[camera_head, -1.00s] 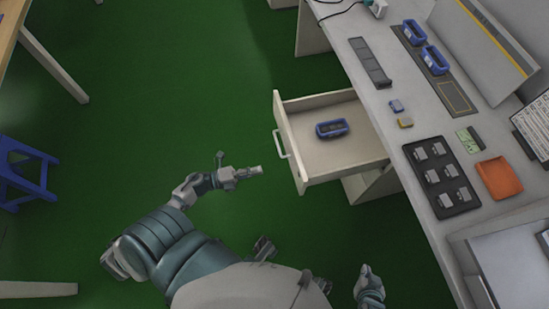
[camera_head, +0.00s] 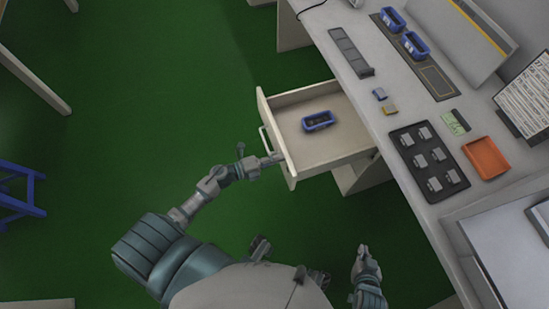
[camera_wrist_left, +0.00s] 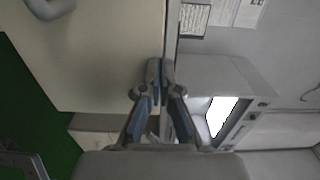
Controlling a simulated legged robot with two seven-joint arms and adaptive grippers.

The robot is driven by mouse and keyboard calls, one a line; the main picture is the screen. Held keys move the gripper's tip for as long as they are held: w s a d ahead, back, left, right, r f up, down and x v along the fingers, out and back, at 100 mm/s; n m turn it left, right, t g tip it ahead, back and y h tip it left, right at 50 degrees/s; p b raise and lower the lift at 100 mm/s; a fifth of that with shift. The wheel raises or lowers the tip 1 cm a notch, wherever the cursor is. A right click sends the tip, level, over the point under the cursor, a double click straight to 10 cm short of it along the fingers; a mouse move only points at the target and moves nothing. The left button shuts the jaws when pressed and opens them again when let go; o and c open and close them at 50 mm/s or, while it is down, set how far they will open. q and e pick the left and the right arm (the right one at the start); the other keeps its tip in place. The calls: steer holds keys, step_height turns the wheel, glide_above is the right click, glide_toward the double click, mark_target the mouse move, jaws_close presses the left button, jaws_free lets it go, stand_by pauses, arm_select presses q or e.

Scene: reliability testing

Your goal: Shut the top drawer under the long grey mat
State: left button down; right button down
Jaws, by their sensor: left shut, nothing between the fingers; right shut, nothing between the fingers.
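The top drawer (camera_head: 330,150) stands pulled out from under the counter, with a blue box (camera_head: 318,121) inside. Its pale front carries a light handle (camera_head: 264,140); the front (camera_wrist_left: 105,50) and part of the handle (camera_wrist_left: 50,6) also show in the left wrist view. My left gripper (camera_head: 274,159) is shut and empty at the drawer front, just below the handle. In the left wrist view its closed fingertips (camera_wrist_left: 156,68) overlap the panel's edge; I cannot tell whether they touch. My right gripper (camera_head: 364,250) is shut, low and away from the drawer.
On the counter (camera_head: 376,125) lie a long grey strip-like mat (camera_head: 351,52), a dark mat (camera_head: 437,82) with blue boxes, a black tray (camera_head: 404,139) of several grey parts, and an orange tray (camera_head: 484,158). Green floor (camera_head: 160,110) left of the drawer is clear.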

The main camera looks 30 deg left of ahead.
arm_select(q)
steer(key=shift+w+a, duration=0.1)
arm_select(e)
steer(key=shift+a, duration=0.2)
